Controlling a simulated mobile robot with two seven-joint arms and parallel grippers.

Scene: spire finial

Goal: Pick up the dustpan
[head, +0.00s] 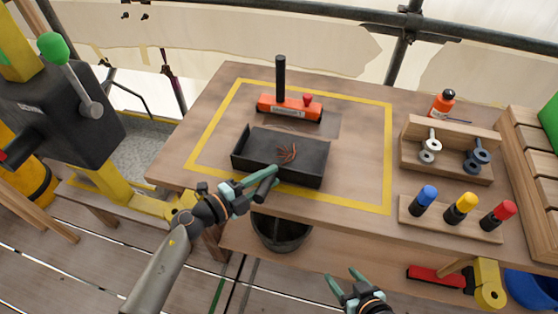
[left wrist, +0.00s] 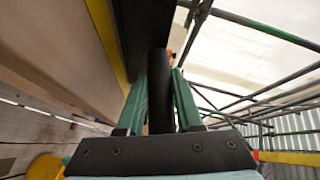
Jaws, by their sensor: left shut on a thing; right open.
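The dustpan (head: 310,166) is a black open tray on the wooden workbench, inside the yellow taped outline. Thin reddish scraps (head: 287,153) lie in it. Its short black handle (head: 266,187) points toward the front edge of the bench. My left gripper (head: 262,178) is shut on that handle. In the left wrist view the dark handle (left wrist: 160,90) stands between the two green fingers. I cannot tell whether the dustpan is clear of the bench top. My right gripper (head: 350,287) is open and empty, low in front of the bench.
An orange brush (head: 290,107) with an upright black handle stands behind the dustpan. At the right are a wooden rack (head: 447,152), a block with coloured-capped pieces (head: 450,218) and an orange bottle (head: 442,104). A dark bucket (head: 281,234) sits below the front edge.

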